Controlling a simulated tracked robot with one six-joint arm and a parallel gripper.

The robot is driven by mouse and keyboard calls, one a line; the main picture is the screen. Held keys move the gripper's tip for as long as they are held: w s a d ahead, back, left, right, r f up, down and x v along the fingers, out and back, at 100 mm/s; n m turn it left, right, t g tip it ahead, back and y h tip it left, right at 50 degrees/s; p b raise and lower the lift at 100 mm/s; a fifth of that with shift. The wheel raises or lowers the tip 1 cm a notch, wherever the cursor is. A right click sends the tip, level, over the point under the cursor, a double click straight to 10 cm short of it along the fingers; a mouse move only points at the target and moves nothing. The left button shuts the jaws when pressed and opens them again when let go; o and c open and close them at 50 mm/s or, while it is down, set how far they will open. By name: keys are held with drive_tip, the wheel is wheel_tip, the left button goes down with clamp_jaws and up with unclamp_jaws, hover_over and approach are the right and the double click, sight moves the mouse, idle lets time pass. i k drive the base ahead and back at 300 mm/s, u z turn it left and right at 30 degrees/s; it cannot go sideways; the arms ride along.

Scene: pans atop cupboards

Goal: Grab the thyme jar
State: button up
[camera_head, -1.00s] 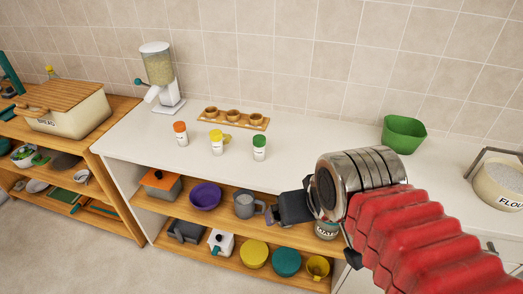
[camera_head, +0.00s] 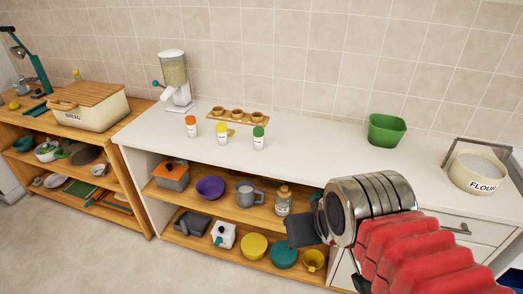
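Three small white jars stand upright in a row on the white counter: one with an orange lid (camera_head: 191,127), one with a yellow lid (camera_head: 222,134) and one with a green lid (camera_head: 259,138). Their labels are too small to read, so I cannot tell which is thyme. My gripper (camera_head: 302,231) is in front of the cupboard, lower in the picture than the jars and to their right. It touches none of them. Its fingers show only as a dark block, so I cannot tell whether they are open.
A wooden rack with small bowls (camera_head: 237,123) lies behind the jars, and a grain dispenser (camera_head: 174,80) stands left. Shelves below hold a glass jar (camera_head: 284,203) and crockery. Counter space right of the jars is clear.

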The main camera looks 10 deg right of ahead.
sight(258, 132)
drive_tip(key=k, duration=0.7)
drive_tip(key=u, duration=0.45)
drive_tip(key=i, duration=0.6)
drive_tip(key=u, duration=0.5)
drive_tip(key=i, duration=1.6)
drive_tip(key=z, duration=0.7)
